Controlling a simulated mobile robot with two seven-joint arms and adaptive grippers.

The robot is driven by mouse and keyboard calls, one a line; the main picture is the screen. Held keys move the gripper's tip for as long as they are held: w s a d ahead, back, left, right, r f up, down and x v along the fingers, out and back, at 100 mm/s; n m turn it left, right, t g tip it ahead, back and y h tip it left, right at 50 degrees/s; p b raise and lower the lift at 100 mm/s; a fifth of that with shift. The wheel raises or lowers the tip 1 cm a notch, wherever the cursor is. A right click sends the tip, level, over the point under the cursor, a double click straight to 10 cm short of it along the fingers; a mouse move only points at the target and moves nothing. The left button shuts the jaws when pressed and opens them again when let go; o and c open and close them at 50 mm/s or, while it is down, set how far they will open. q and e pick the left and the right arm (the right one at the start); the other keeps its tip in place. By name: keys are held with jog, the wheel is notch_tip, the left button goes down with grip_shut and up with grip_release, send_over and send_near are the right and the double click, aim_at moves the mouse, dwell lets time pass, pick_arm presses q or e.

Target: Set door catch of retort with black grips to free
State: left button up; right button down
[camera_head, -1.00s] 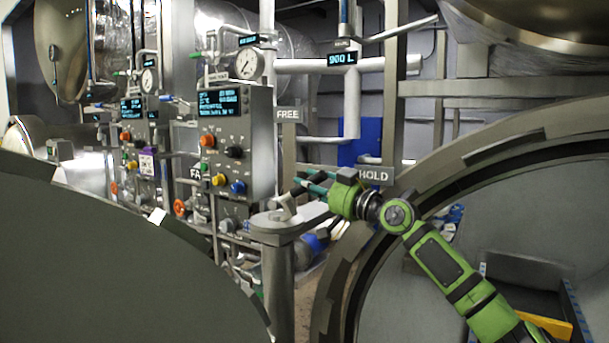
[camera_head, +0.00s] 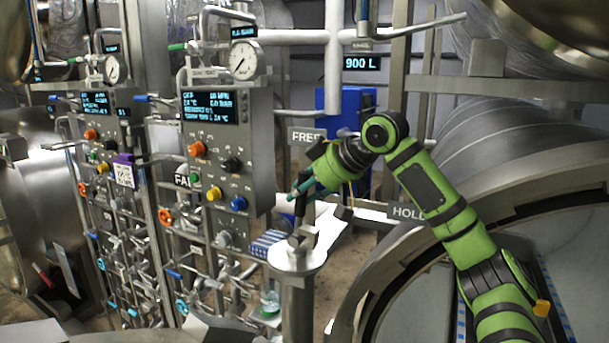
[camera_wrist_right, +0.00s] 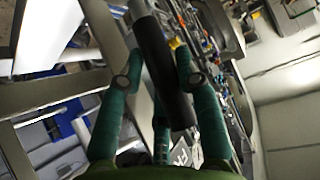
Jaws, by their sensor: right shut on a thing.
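The door catch is a metal lever (camera_head: 304,237) with a black grip (camera_head: 300,205), on top of a round grey post (camera_head: 297,258). The lever points away from me, towards the FREE sign (camera_head: 307,136). The HOLD sign (camera_head: 405,212) is to its right. My right gripper (camera_head: 302,189) is shut on the black grip. In the right wrist view the black grip (camera_wrist_right: 165,75) runs between the teal fingers. The fingers partly hide the grip in the head view. My left gripper is not in view.
A control panel (camera_head: 216,150) with coloured buttons stands left of the post. The open round retort mouth (camera_head: 375,305) is at the lower right, behind my right arm. Pipes and valves (camera_head: 190,260) crowd the left. A blue box (camera_head: 345,105) stands behind the FREE sign.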

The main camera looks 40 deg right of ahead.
jog(key=shift+w+a+r+g+p, duration=0.3)
jog(key=shift+w+g+p, duration=0.1)
jog(key=shift+w+p, duration=0.1)
jog(key=shift+w+f+g, duration=0.15)
jog(key=shift+g, duration=0.15)
jog(key=shift+f, duration=0.1)
jog(key=c, duration=0.8)
grip_release()
jog(key=shift+c, duration=0.2)
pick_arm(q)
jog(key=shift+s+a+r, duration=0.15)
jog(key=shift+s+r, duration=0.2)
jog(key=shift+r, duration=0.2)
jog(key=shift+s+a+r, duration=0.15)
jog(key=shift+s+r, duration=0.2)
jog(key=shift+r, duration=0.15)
pick_arm(e)
jog(key=shift+w, duration=0.15)
jog(key=shift+f, duration=0.1)
